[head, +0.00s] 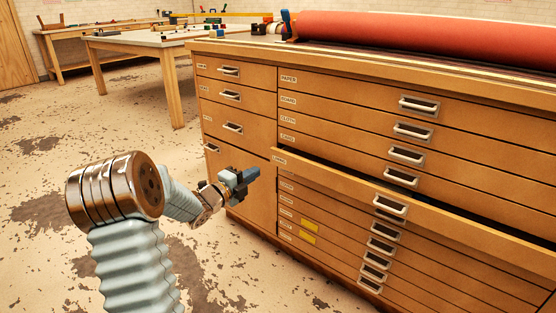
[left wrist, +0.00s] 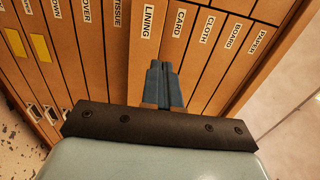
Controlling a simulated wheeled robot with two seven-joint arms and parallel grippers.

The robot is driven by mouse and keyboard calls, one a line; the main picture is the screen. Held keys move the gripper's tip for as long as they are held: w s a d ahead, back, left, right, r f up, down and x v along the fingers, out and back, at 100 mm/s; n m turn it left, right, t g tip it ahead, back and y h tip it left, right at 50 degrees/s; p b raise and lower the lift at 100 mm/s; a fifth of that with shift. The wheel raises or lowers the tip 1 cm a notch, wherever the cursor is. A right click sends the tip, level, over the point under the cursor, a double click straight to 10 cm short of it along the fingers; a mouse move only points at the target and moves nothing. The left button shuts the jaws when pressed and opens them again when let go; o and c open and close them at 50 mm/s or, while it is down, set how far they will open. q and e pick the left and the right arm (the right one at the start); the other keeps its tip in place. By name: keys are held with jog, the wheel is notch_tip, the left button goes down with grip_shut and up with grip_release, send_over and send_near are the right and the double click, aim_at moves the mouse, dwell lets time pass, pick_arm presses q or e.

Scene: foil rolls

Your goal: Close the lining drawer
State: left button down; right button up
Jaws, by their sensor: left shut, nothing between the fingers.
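The lining drawer (head: 335,178) is a long wooden front in the cabinet's larger bank of drawers. It stands partly pulled out, with a dark gap above its front edge, and has a metal handle (head: 390,204). In the left wrist view the drawer front (left wrist: 144,48) carries a label reading LINING (left wrist: 147,18). My left gripper (head: 252,174) is shut and empty, near the left end of the drawer front. In the left wrist view its fingers (left wrist: 160,68) point at that front; I cannot tell whether they touch it. My right gripper is out of view.
The wooden cabinet (head: 236,168) holds several shut drawers above and below. A red roll (head: 430,38) lies on its top. Work tables (head: 140,42) with small items stand at the back left. Worn floor (head: 40,150) lies open to the left.

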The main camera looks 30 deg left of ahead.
aim_at(284, 154)
pick_arm(q)
jog(key=w, duration=0.8)
jog(key=w+d+p, duration=0.1)
jog(key=w, duration=0.3)
jog(key=shift+w, duration=0.15)
